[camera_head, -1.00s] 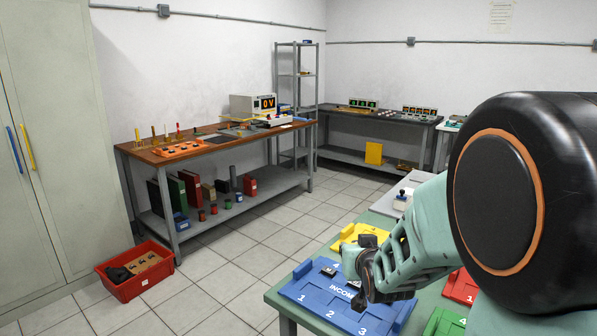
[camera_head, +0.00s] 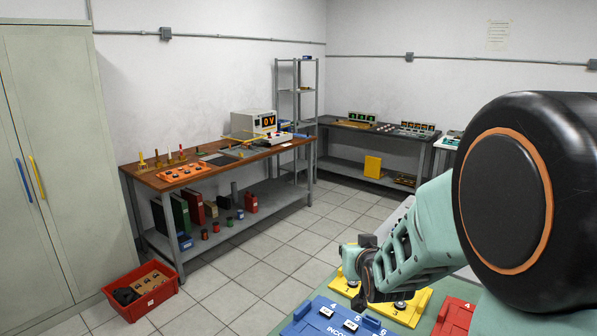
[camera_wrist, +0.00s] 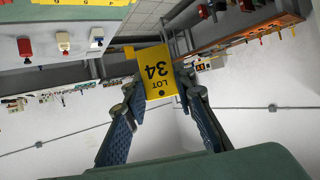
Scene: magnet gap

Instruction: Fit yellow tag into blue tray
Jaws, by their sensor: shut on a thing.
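My gripper (camera_wrist: 160,84) is shut on a yellow tag (camera_wrist: 156,68) in the wrist view. The tag sits between the two fingertips and bears "LOT 34", upside down in this view. In the head view my gripper (camera_head: 362,285) is over the table near the yellow tray (camera_head: 413,307); the tag cannot be made out there. The blue tray (camera_head: 312,321) is at the bottom edge, left of and below my gripper. Its front is cut off by the frame. It carries numbered places and small dark-and-white pieces. My gripper appears apart from the blue tray.
A red tray (camera_head: 455,316) lies right of the yellow one. My arm hides part of the table. A wooden bench (camera_head: 205,166) stands behind left, with a red crate (camera_head: 150,297) on the floor. A dark bench (camera_head: 370,135) stands at the back. Floor between is clear.

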